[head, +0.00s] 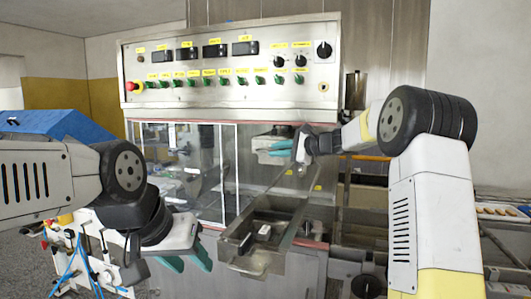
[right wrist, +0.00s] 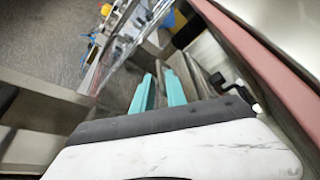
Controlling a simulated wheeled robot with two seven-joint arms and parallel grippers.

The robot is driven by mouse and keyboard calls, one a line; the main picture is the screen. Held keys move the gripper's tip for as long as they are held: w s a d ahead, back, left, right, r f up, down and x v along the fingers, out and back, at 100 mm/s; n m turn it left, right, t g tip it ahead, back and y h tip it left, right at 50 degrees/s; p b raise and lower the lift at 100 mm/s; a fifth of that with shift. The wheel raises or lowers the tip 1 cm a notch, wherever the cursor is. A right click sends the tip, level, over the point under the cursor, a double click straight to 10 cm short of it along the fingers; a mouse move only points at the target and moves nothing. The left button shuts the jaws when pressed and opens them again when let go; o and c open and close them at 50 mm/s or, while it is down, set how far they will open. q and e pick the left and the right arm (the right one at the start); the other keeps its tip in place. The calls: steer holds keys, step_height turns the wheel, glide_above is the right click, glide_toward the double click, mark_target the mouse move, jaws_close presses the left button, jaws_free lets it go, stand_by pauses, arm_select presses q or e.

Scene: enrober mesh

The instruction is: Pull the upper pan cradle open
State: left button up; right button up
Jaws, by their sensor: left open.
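A metal trough-like pan cradle (head: 250,263) juts out from the front of the machine, below its window; I take it for the upper pan cradle, though the view does not settle this. Its near end has a lip, and small dark and pale parts lie inside. My left gripper (head: 187,261), with teal fingers, is open and empty, just left of that near end and apart from it. My right gripper (head: 270,149) is open and empty in front of the machine, above the cradle's far part. Its teal fingers also show in the right wrist view (right wrist: 160,92).
The control panel (head: 232,68) with switches and a red button hangs above. Clear window panels (head: 185,165) stand left of the cradle. A blue-topped unit (head: 55,122) is at the left, and a rack with a tray (head: 497,212) is at the right.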

mark_target(265, 151)
steer(key=x, duration=0.5)
steer(key=shift+w+a, duration=0.1)
jaws_close()
steer(key=shift+f, duration=0.2)
stand_by(1.1)
